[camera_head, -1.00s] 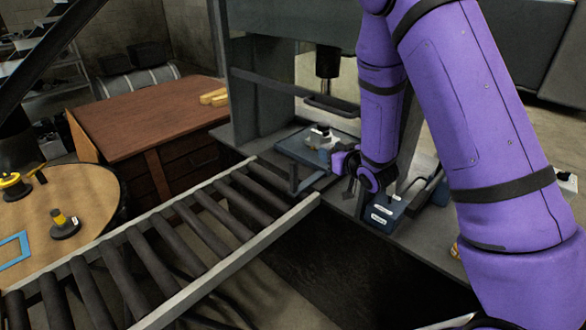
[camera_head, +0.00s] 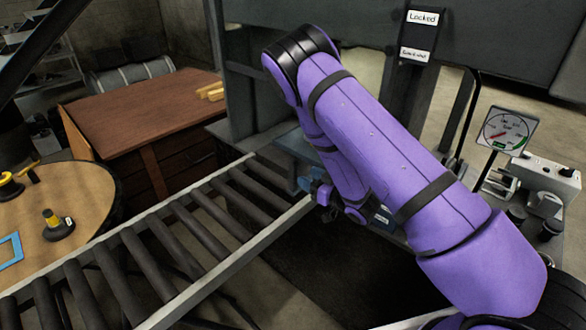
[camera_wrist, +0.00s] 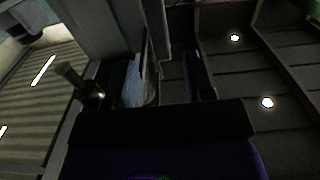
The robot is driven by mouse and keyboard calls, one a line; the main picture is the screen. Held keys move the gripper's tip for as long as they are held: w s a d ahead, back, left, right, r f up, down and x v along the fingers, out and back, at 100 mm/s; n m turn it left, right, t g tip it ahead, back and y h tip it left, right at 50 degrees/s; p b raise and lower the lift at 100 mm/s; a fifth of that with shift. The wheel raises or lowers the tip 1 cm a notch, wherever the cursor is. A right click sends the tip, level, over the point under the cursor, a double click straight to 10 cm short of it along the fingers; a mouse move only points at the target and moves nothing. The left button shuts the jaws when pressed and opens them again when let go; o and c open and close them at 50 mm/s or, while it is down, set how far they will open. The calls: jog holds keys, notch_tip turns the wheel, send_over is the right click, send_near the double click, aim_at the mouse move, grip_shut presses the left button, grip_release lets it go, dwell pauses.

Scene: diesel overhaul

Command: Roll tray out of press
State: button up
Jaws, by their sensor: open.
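The tray (camera_head: 297,146) is a flat blue-grey slab at the foot of the grey press (camera_head: 237,95). My purple arm hides most of it in the head view, along with whatever it carries. My gripper (camera_head: 314,187) is low beside the tray's front edge, near the end of the roller conveyor. A small blue part shows beside the jaws; I cannot tell whether it is the tray's handle. In the dark wrist view my gripper (camera_wrist: 170,78) has its jaws apart, with no clear grip on anything.
The roller conveyor (camera_head: 195,192) runs from the press to the lower left, its rollers bare. A round table (camera_head: 75,195) and brown desk (camera_head: 135,110) stand left. A gauge (camera_head: 506,128) and a post with a "Locked" label (camera_head: 422,17) are at right.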

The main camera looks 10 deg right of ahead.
aim_at(296, 169)
jog(key=x, duration=0.7)
grip_shut()
